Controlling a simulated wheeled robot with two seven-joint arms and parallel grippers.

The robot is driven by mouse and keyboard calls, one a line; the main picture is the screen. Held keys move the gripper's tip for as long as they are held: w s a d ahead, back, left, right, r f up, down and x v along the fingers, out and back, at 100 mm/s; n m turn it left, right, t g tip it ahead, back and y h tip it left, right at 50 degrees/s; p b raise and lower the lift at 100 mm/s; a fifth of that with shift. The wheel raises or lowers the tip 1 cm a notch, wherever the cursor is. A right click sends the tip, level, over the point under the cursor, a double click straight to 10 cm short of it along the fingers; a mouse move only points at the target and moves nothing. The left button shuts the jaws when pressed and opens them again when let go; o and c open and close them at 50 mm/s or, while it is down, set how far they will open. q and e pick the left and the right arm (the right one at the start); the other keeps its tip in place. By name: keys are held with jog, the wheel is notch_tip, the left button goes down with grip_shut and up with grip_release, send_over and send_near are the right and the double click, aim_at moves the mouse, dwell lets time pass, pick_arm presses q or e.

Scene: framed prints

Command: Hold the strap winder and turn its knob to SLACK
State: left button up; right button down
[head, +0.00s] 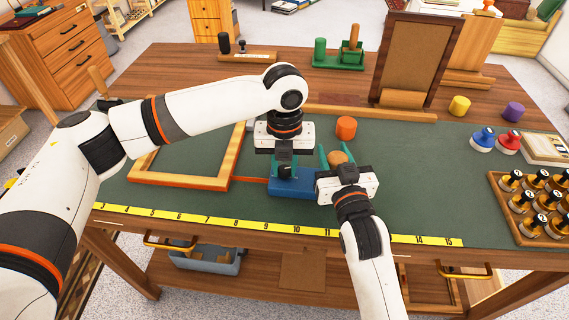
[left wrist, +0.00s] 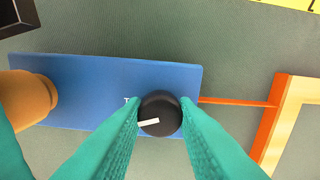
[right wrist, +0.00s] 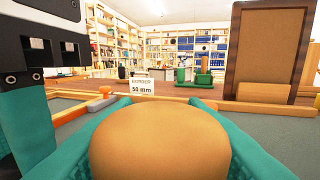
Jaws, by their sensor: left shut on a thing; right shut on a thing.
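The strap winder is a blue block (head: 293,190) on the green mat, with a black knob (left wrist: 160,108) and a round wooden grip (head: 338,157). My left gripper (head: 285,174) points down and is shut on the black knob. In the left wrist view the knob's white pointer aims left; a letter "T" shows beside it and the rest of the lettering is hidden. My right gripper (head: 336,160) is shut on the wooden grip, which fills the right wrist view (right wrist: 160,145). An orange strap (left wrist: 240,102) runs from the winder to the wooden frame (left wrist: 280,115).
The picture frame (head: 185,182) lies left of the winder. A yellow ruler strip (head: 270,228) runs along the front edge. An orange cylinder (head: 346,128) stands behind the grippers. A tray of bottles (head: 520,222) sits at right. The mat between winder and tray is clear.

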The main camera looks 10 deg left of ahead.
pick_arm(q)
jog(key=n, duration=2.2)
jog(key=shift+n, duration=0.3)
jog(key=n, duration=0.3)
jog(key=shift+n, duration=2)
pick_arm(e)
jog(key=shift+a, duration=0.1)
